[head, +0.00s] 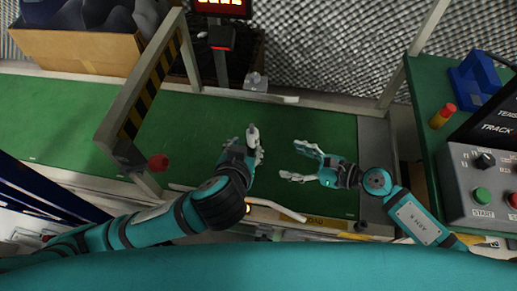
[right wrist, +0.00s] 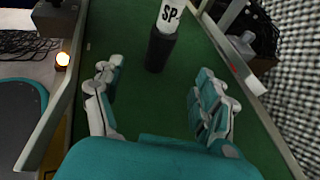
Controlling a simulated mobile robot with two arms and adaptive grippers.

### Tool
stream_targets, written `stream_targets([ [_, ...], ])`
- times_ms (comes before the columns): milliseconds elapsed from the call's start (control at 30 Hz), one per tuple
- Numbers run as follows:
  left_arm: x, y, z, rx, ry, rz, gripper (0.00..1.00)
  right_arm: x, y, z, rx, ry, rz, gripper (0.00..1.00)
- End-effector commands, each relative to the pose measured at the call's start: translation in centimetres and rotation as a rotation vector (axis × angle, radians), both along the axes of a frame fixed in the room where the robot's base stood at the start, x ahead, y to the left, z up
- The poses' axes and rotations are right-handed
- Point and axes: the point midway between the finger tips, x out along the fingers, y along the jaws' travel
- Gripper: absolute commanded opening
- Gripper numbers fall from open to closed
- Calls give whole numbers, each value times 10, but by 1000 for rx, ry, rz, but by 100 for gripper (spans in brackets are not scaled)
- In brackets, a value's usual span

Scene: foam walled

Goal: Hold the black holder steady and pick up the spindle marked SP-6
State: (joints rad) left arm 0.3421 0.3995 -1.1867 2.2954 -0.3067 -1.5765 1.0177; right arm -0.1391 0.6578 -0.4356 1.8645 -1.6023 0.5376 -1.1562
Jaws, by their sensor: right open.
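The white spindle (right wrist: 170,15) stands upright in the black holder (right wrist: 161,50) on the green belt in the right wrist view. Its label reads "SP"; the number is not legible and its top is cut off. In the head view a white upright piece, apparently the spindle (head: 252,135), shows at my left gripper (head: 252,150). That hand hides the holder there, and I cannot tell whether it touches it. My right gripper (head: 305,163) is open and empty to the right. In the right wrist view its spread fingers (right wrist: 158,95) point toward the holder, with a gap.
An orange lamp (right wrist: 63,60) lights the near edge. A control box (head: 482,180) stands at right, a cardboard box (head: 80,50) at upper left.

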Motion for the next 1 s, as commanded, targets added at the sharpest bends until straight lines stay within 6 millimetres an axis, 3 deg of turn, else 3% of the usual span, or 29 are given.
stream_targets([
  [400, 0, 0, 0, 0, 0, 0, 38, 42, 68, -31, 4, 1, -1, 73],
  [600, 0, 0, 0, 0, 0, 0, 38, 58, 93, -44, 3, 1, -2, 73],
  [1000, 0, 0, 0, 0, 0, 0, 38, 67, 109, -53, 2, 1, -2, 73],
])
